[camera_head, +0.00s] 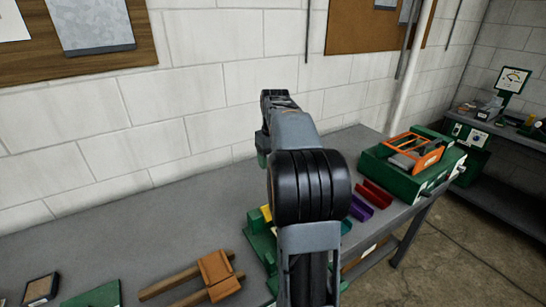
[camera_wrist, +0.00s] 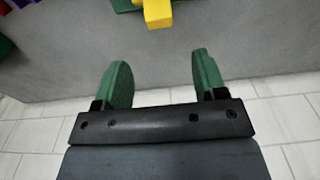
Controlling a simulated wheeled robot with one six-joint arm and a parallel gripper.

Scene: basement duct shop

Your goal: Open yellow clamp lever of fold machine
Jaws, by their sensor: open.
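The yellow clamp lever (camera_wrist: 157,13) shows at the top edge of the wrist view, beside green parts of the fold machine (camera_wrist: 126,4). My gripper (camera_wrist: 160,58) has two green fingers spread wide with nothing between them. The lever is apart from the fingers, beyond their tips in the picture. In the head view, a bit of yellow (camera_head: 266,213) shows on the green fold machine (camera_head: 260,242), left of my arm. My arm hides much of the machine there, and most of my gripper is hidden too.
A wooden-handled tool with an orange-brown block (camera_head: 217,274) lies left of the machine on the grey bench (camera_head: 120,250). Purple (camera_head: 360,208) and red (camera_head: 376,193) channels lie to the right, near a green machine with an orange frame (camera_head: 415,165). A white block wall (camera_head: 190,110) stands behind.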

